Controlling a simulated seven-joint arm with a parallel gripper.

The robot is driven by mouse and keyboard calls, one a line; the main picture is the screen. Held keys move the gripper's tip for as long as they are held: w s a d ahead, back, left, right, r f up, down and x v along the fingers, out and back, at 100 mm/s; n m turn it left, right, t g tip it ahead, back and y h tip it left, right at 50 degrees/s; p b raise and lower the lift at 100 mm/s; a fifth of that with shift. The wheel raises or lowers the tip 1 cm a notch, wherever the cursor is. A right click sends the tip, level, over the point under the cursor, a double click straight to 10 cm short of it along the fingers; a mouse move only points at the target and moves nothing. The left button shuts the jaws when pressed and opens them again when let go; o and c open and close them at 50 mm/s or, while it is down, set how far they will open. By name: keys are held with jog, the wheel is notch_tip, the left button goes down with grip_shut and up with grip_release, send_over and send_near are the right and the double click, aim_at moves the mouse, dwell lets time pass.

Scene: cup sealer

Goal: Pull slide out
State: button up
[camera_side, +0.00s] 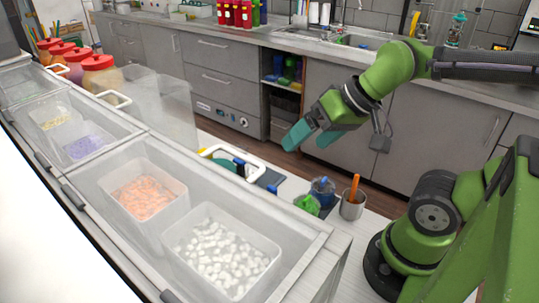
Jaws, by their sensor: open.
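My gripper (306,146) is in the air right of centre, pointing down and left, with its two teal fingers apart and nothing between them. It is above and behind the small items on the counter, apart from them. I cannot clearly make out the cup sealer or its slide.
A glass-fronted case with tubs of orange (144,197) and white pieces (221,252) fills the foreground. A green item (307,204), a blue-topped container (322,190) and a metal cup (353,204) stand close together near my base. Red-lidded jars (100,73) stand at left.

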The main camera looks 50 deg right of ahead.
jog(key=shift+w+f, duration=0.1)
jog(key=shift+f, duration=0.05)
jog(key=shift+c, duration=1.3)
jog(key=w+g, duration=0.1)
jog(key=w+f+g, duration=0.1)
jog(key=w, duration=0.1)
jog(key=w+f, duration=0.1)
jog(key=shift+w+d+f+n+g, duration=0.15)
jog(key=shift+d+n+g, duration=0.15)
jog(key=shift+d+g, duration=0.1)
jog(key=c, duration=0.7)
jog(key=shift+o, duration=0.2)
jog(key=n+g+h, duration=0.2)
jog(key=n+g, duration=0.1)
jog(key=g, duration=0.1)
send_over(274, 188)
notch_tip(274, 188, down, 3)
notch_tip(274, 188, down, 16)
jog(key=shift+f, duration=0.15)
grip_shut()
